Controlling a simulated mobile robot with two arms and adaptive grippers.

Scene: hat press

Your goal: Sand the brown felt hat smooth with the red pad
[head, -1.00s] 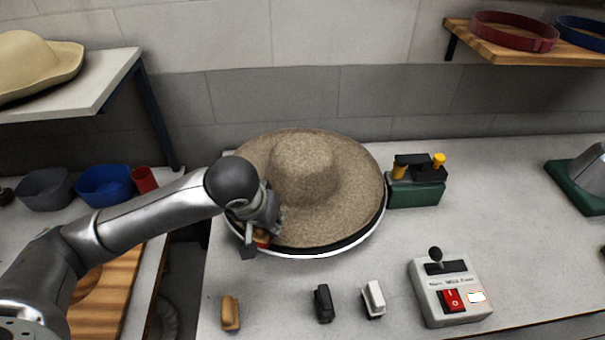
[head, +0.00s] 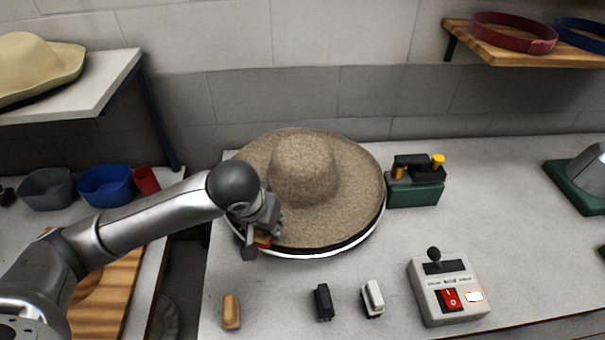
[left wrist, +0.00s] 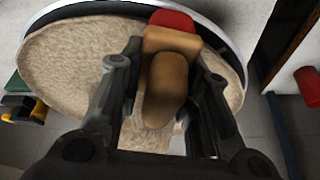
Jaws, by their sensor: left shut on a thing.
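The brown felt hat (head: 302,175) lies crown up on a round black-and-white turntable (head: 330,249) in the middle of the bench. Its felt looks speckled and rough. My left gripper (head: 257,238) is at the hat's near left brim, shut on the red pad (head: 263,241). In the left wrist view the pad's tan wooden handle (left wrist: 168,85) sits between the fingers, with its red face (left wrist: 174,20) showing beyond. The pad is at the brim's edge; whether it touches the felt is hidden. My right gripper is not in view.
A tan-handled block (head: 231,312), a black one (head: 323,302) and a white one (head: 373,298) lie in front. A control box (head: 449,290) with lever and red switch stands at right. A green device (head: 415,185) stands close beside the hat.

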